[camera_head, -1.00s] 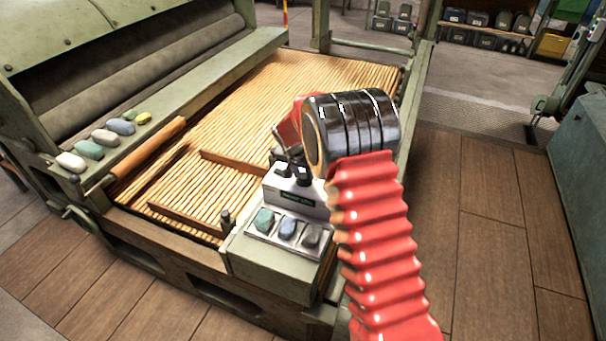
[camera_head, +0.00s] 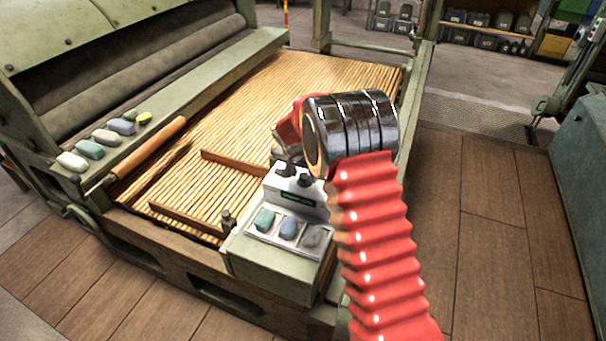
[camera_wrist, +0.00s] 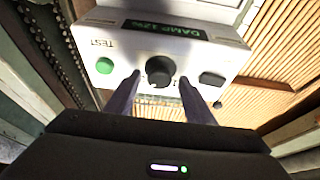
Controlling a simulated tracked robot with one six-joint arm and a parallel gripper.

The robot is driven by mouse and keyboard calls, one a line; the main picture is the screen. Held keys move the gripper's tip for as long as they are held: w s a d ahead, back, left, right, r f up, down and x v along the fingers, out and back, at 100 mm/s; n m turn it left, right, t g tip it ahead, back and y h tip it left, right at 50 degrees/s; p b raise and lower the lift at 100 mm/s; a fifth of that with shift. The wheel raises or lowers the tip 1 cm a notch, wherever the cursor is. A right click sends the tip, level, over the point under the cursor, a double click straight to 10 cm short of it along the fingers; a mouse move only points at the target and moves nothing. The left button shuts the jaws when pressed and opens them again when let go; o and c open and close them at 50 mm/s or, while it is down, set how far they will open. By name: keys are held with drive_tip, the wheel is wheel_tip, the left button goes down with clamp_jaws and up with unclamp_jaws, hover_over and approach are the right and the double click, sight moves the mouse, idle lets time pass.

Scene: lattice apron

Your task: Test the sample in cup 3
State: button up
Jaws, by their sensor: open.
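The tester (camera_head: 296,190) is a pale box at the near corner of the machine. In the wrist view its panel (camera_wrist: 130,50) has a green button (camera_wrist: 104,66) beside the word TEST, a black knob (camera_wrist: 159,70), a dark rectangular control (camera_wrist: 211,79) and a green-lit display (camera_wrist: 165,30) that seems to read DAMP 12%. My gripper (camera_wrist: 160,88) is open, its two fingers on either side of the knob; contact cannot be told. Three samples, green (camera_head: 264,219), blue (camera_head: 289,228) and grey (camera_head: 312,236), sit in a row of compartments before the tester. Cup numbers are not legible.
A slatted wooden apron (camera_head: 300,90) lies behind the tester, with brown wooden strips (camera_head: 235,165) on it. Several coloured stones (camera_head: 88,149) and a wooden-handled tool (camera_head: 150,148) lie along the left ledge. The plank floor (camera_head: 480,220) at right is clear.

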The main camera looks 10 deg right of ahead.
drive_tip(key=shift+r, duration=0.15)
drive_tip(key=v, duration=1.3)
drive_tip(key=shift+r, duration=0.15)
drive_tip(key=s+f+n+g, duration=0.2)
drive_tip(key=s+n, duration=0.2)
drive_tip(key=s, duration=0.5)
drive_tip(key=s+d+r+n+t+y, duration=0.1)
drive_tip(key=s+r, duration=0.4)
drive_tip(key=s, duration=0.5)
drive_tip(key=s+d+r+n+t, duration=0.1)
drive_tip(key=s+r, duration=0.4)
drive_tip(key=s, duration=0.5)
drive_tip(key=s+d+r+n+t+y, duration=0.1)
drive_tip(key=s+r, duration=0.4)
drive_tip(key=s, duration=0.5)
drive_tip(key=shift+t+y, duration=0.3)
drive_tip(key=shift+t, duration=0.1)
